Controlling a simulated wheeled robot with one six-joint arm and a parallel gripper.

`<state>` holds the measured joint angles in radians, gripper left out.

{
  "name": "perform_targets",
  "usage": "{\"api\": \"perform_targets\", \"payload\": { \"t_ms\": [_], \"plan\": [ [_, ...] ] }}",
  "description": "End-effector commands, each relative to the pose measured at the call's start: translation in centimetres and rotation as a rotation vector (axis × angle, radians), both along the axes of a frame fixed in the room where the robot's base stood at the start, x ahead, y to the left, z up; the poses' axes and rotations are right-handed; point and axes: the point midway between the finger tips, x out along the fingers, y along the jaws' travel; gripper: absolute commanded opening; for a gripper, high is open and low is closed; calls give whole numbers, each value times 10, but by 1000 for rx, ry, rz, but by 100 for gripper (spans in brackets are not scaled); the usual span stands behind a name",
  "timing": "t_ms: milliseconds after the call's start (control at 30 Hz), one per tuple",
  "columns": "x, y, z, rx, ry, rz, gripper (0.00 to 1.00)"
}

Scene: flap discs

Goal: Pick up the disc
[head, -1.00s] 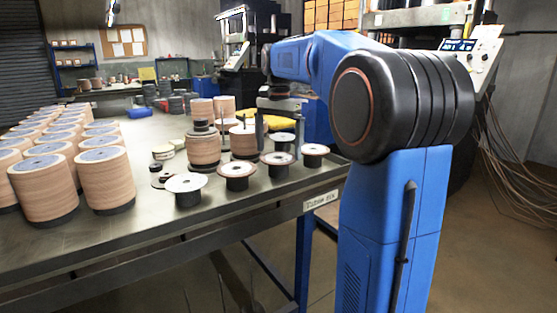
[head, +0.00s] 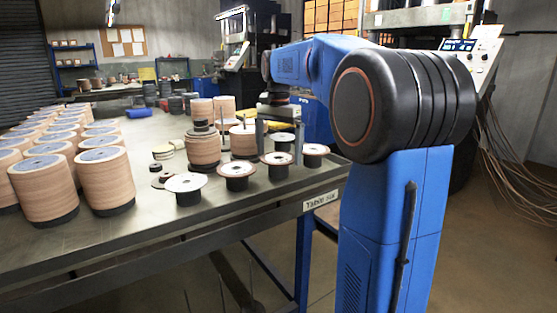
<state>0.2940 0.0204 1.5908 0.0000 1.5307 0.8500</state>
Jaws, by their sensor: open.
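Several discs lie flat on top of dark spool-like stands near the table's right end. One disc (head: 277,158) has a pale face with a dark centre. Others are the front-left disc (head: 184,182), the disc beside it (head: 238,169), the rightmost disc (head: 316,149) and the back disc (head: 284,137). My gripper (head: 279,155) points down with its fingers apart. In the picture its fingers stand on either side of the middle disc. I cannot tell whether the fingertips touch it or are nearer or farther.
Tall tan stacks (head: 203,150) stand left of my gripper, with another stack (head: 243,140) close behind it. Small dark and pale round pieces (head: 162,168) lie left of the discs. Rows of large tan stacks (head: 105,180) fill the table's left. The table's (head: 140,215) front strip is clear.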

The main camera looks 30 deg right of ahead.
Motion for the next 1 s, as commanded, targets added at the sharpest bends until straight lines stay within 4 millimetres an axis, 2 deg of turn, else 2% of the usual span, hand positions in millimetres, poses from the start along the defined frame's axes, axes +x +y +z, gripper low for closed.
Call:
{"api": "perform_targets", "payload": {
  "t_ms": [233,267,400,767,867,1000],
  "plan": [
    [0,0,0,0,0,0,100],
    [0,0,0,0,0,0,95],
    [0,0,0,0,0,0,63],
    [0,0,6,0,-2,0,63],
    [1,0,18,-1,-3,0,63],
    [1,0,44,-1,-3,0,63]
  ]
}}
